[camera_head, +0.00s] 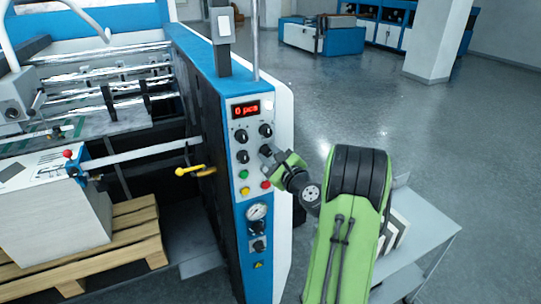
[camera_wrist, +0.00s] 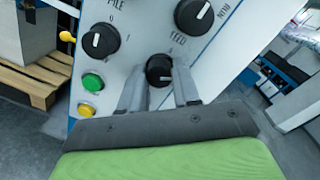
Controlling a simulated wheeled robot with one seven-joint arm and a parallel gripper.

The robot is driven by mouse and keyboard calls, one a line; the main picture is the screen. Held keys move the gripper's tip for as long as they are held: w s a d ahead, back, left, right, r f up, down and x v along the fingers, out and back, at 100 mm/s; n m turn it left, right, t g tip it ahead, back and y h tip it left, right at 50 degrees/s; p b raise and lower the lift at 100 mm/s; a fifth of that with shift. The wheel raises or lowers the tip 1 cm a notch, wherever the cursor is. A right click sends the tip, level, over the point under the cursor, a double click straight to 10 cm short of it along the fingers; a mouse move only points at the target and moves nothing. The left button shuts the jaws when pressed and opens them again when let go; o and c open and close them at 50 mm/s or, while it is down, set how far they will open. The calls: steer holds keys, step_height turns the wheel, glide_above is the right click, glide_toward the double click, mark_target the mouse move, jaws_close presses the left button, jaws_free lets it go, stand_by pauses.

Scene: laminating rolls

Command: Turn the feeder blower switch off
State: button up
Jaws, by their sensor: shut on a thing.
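The feeder blower switch is a round black knob (camera_wrist: 158,72) on the white control panel, with lettering that reads FEED just above it in the wrist view. A short white mark shows on its face, pointing roughly to the right. My gripper (camera_wrist: 159,68) has one grey finger on each side of this knob and is shut on it. In the head view my gripper (camera_head: 268,152) is at the right-hand knob of the second row, and its fingers partly hide that knob.
A knob marked PILE (camera_wrist: 100,40), another large knob (camera_wrist: 194,15), a green button (camera_wrist: 92,82) and a yellow button (camera_wrist: 85,110) sit close by. A red display (camera_head: 246,109) is above. A grey cart (camera_head: 425,245) stands right of the panel; open floor lies behind.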

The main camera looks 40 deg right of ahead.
steer(key=n+b, duration=0.4)
steer(key=n, duration=0.1)
steer(key=shift+a+f+n+b, duration=0.1)
steer(key=shift+f+n+b, duration=0.05)
steer(key=shift+n+b, duration=0.2)
steer(key=n+b, duration=0.3)
steer(key=shift+g, duration=0.3)
steer(key=shift+n+b, duration=1.25)
steer(key=shift+n, duration=0.1)
steer(key=o, duration=1.1)
steer(key=shift+c, duration=0.2)
